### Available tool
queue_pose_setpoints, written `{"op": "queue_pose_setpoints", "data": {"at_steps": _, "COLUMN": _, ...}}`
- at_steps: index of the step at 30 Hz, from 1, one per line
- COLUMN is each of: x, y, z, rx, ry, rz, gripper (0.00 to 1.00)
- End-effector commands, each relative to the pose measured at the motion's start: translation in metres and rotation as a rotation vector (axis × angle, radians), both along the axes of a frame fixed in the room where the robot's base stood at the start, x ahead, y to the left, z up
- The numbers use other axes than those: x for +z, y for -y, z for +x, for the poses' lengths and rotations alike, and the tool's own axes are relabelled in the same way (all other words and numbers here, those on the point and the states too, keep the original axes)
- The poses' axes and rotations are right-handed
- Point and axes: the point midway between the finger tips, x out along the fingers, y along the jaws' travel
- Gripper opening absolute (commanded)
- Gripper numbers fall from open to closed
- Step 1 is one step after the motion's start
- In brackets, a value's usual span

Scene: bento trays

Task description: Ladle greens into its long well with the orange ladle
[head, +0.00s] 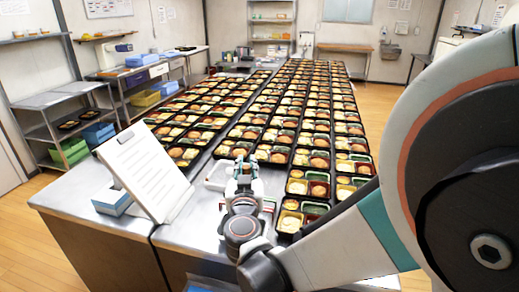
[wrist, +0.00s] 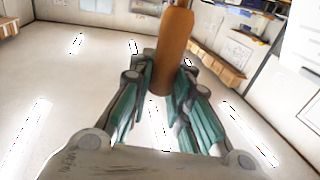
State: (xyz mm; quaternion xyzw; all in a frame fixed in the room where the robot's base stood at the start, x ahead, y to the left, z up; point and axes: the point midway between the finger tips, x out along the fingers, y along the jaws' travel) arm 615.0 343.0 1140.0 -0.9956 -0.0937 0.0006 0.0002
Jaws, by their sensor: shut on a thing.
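My gripper (wrist: 163,88) is shut on the orange ladle (wrist: 173,48); its orange-brown handle stands between the teal finger pads in the wrist view. The ladle's bowl is not visible in that view. In the head view my gripper (head: 243,172) is over the near part of the steel table, just left of the nearest bento trays. I cannot make out the ladle there. The nearest black bento trays (head: 277,226) have several wells with yellow, reddish and green parts. I cannot tell which food is the greens or whether a long well is filled.
A white container (head: 213,183) sits beside my gripper, partly hidden by it. Rows of filled trays cover the table behind. Bare steel (head: 190,238) shows in front.

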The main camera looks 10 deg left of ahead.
Motion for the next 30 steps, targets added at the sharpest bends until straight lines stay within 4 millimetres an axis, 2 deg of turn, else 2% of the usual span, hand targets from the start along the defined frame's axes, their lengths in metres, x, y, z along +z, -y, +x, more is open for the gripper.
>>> {"op": "queue_pose_setpoints", "data": {"at_steps": 5, "x": -0.005, "y": 0.001, "z": -0.001, "rx": -0.004, "ry": 0.000, "rz": 0.000, "gripper": 0.00}}
{"op": "queue_pose_setpoints", "data": {"at_steps": 11, "x": -0.021, "y": 0.001, "z": -0.001, "rx": -0.004, "ry": 0.000, "rz": 0.000, "gripper": 0.00}}
{"op": "queue_pose_setpoints", "data": {"at_steps": 30, "x": -0.099, "y": 0.001, "z": -0.001, "rx": -0.003, "ry": 0.000, "rz": 0.000, "gripper": 0.00}}
